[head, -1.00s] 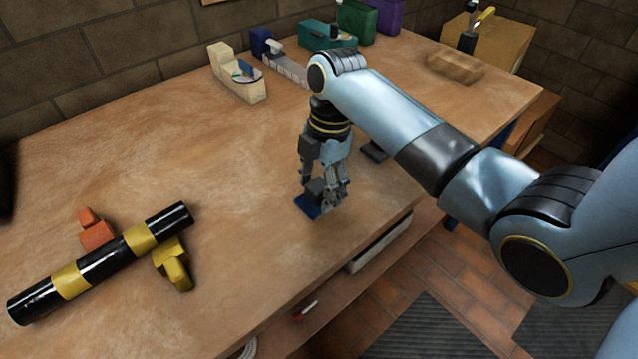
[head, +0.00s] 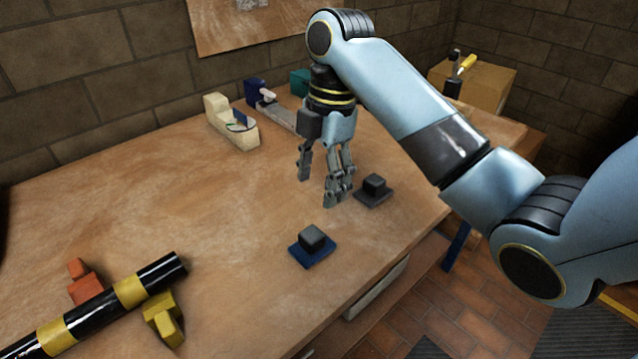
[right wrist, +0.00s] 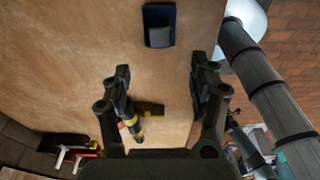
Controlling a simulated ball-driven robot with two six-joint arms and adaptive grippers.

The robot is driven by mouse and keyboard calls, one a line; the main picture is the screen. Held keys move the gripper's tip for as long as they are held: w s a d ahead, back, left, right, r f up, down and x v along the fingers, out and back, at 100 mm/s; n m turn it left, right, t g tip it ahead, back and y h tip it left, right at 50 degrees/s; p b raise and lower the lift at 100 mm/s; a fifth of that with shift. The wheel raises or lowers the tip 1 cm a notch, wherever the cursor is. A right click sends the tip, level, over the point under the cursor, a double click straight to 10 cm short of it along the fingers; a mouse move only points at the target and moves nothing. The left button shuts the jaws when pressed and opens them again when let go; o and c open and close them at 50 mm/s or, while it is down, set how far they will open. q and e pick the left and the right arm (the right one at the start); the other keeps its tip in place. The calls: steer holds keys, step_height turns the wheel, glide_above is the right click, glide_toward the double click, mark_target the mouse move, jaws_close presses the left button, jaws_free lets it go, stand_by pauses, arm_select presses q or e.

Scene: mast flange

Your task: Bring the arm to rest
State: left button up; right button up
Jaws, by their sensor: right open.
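My right gripper (head: 320,186) is open and empty, pointing down above the bench top; it also shows in the right wrist view (right wrist: 160,76), with a clear gap between its fingers. A dark block on a blue square base (head: 312,246) stands on the bench, in front of the gripper and apart from it. The same block shows in the right wrist view (right wrist: 159,25), beyond the fingertips. A second dark block on a dark base (head: 374,190) stands just right of the fingers in the head view. My left gripper is not in view.
A black and yellow striped tube (head: 112,302) lies at the front left, between an orange block (head: 84,284) and a yellow block (head: 163,318). A cream tape dispenser (head: 232,122) stands at the back. A box (head: 478,88) stands back right. The middle of the bench (head: 190,200) is clear.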

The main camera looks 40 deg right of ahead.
stand_by(0.3)
steer(key=s+m+t+h, duration=0.3)
steer(key=s+m+t, duration=0.1)
steer(key=s+m, duration=1.45)
steer(key=s+d+f+g+b, duration=0.1)
steer(key=s+f+b, duration=0.15)
steer(key=f, duration=1.35)
steer(key=s+d+f+g+b, duration=0.1)
steer(key=f+b, duration=0.2)
steer(key=f, duration=1.3)
steer(key=s+f+g+b, duration=0.1)
steer(key=s+f+b, duration=0.2)
steer(key=s+f, duration=1.5)
step_height(320, 180, down, 2)
steer(key=shift+s+d+b, duration=0.15)
steer(key=shift+d+b, duration=0.15)
steer(key=shift+d, duration=0.05)
